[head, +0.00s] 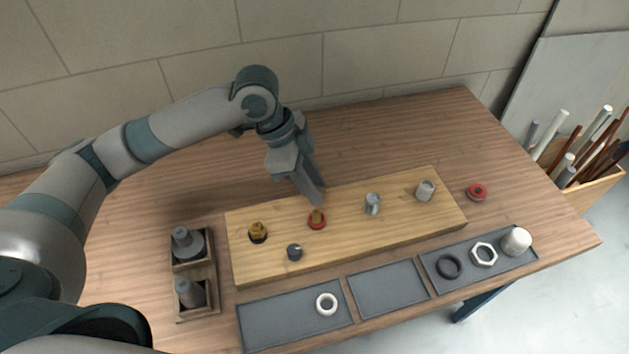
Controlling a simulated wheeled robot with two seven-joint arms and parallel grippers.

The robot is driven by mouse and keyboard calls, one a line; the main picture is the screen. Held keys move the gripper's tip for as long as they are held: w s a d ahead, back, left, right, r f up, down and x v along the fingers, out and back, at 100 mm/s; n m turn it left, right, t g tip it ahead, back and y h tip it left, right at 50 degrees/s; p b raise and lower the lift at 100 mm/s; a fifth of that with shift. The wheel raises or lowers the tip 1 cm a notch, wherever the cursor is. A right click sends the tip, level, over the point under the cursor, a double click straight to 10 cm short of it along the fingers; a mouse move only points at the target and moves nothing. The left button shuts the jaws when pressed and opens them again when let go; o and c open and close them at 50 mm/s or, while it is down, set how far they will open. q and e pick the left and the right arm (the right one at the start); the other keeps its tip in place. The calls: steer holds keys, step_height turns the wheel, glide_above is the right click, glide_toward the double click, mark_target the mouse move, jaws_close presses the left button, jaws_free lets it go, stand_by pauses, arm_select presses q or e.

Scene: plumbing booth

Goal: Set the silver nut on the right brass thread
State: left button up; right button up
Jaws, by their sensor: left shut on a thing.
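The right brass thread (317,215) stands upright on the wooden board, with a red ring around its foot. My left gripper (316,201) points down right at this thread, its fingertips just behind and above it. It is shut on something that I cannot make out. A silver hex nut (484,254) lies in the right tray, between a black ring and a white cylinder. The left brass thread (258,231) stands on the board with a black ring at its foot. My right gripper is not in view.
The board (345,242) also bears two grey metal fittings (373,204) and a dark knob (294,252). A red part (477,192) lies right of it. A white ring (327,304) lies in the left tray; the middle tray (389,290) is empty. Wooden holders (197,278) stand left.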

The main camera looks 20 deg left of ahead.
mark_target(318, 213)
arm_select(q)
steer(key=shift+d+f+m, duration=0.1)
steer(key=shift+f+m, duration=0.15)
steer(key=shift+m, duration=0.45)
steer(key=shift+f, duration=0.1)
steer(key=shift+f+b, duration=0.35)
steer(key=shift+b, duration=0.15)
steer(key=shift+f+b, duration=1.65)
steer(key=shift+b, duration=0.4)
steer(key=shift+f, duration=0.8)
steer(key=shift+f+b, duration=0.4)
steer(key=shift+f, duration=0.1)
steer(key=shift+f, duration=0.1)
steer(key=shift+g, duration=0.3)
steer(key=shift+m+g+p, duration=0.4)
steer(key=shift+m+p, duration=0.25)
steer(key=shift+m, duration=0.55)
